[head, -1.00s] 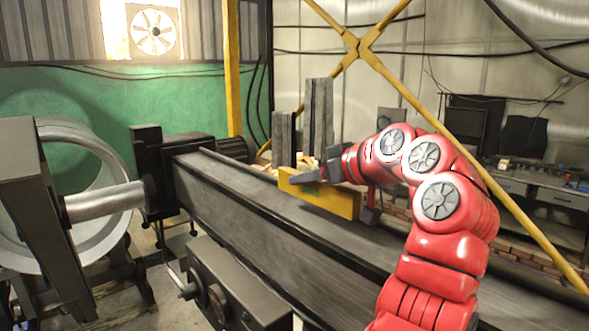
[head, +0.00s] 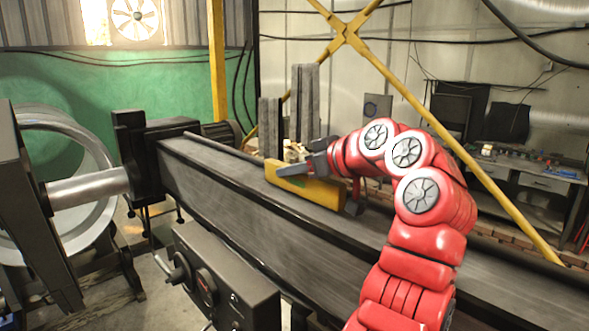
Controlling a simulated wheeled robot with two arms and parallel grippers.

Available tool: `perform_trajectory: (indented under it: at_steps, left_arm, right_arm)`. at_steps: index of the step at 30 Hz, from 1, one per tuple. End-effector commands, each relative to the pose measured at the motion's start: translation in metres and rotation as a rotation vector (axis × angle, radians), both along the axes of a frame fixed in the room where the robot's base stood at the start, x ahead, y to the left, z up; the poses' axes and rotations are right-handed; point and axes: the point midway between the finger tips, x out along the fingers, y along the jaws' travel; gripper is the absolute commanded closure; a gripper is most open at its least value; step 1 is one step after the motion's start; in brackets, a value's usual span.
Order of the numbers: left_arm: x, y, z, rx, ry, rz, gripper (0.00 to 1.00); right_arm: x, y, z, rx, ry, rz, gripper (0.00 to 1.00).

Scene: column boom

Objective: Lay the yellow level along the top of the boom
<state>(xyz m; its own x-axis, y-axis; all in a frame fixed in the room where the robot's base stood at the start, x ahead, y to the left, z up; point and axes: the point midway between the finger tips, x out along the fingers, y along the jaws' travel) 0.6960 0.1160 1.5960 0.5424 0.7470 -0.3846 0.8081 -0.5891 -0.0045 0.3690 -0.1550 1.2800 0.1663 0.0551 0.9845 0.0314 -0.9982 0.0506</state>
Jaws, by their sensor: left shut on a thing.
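The yellow level (head: 318,192) is at the boom's upper side, lying roughly along its length. I cannot tell whether its underside touches the boom. The boom (head: 240,190) is a long dark grey beam running from the left middle to the lower right. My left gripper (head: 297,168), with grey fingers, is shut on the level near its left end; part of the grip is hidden. A small red and grey part shows behind the level's right end, possibly my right gripper (head: 355,190). It is mostly hidden behind the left arm.
A dark control box (head: 225,285) with knobs stands in front of the boom. A large metal ring (head: 95,160) and shaft are at the left. Grey upright blocks (head: 304,105) stand behind the boom. A yellow cross brace (head: 425,105) and a workbench (head: 535,180) are further back.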

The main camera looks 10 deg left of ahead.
Motion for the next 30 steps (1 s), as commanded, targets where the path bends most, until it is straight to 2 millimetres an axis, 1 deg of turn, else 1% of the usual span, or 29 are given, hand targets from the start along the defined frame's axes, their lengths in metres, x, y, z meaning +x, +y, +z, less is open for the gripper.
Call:
perform_trajectory:
  at_steps: [19,25,26,30]
  left_arm:
    - [0.0001,-0.0007,-0.0088,0.000,-0.001,-0.002,1.00]
    - [0.0000,-0.0006,-0.0082,0.001,-0.001,-0.001,1.00]
    - [0.0000,-0.0006,-0.0082,0.001,-0.001,-0.001,0.69]
    - [0.0000,-0.0006,-0.0084,0.001,-0.001,-0.001,0.44]
  right_arm:
    - [-0.0001,-0.0001,-0.0055,0.000,0.000,0.000,0.43]
    - [0.0000,0.0000,-0.0049,0.000,0.000,0.000,0.43]
    - [0.0000,0.0000,-0.0049,0.000,0.000,0.000,0.43]
    - [0.0000,0.0000,-0.0049,0.000,0.000,0.000,0.43]
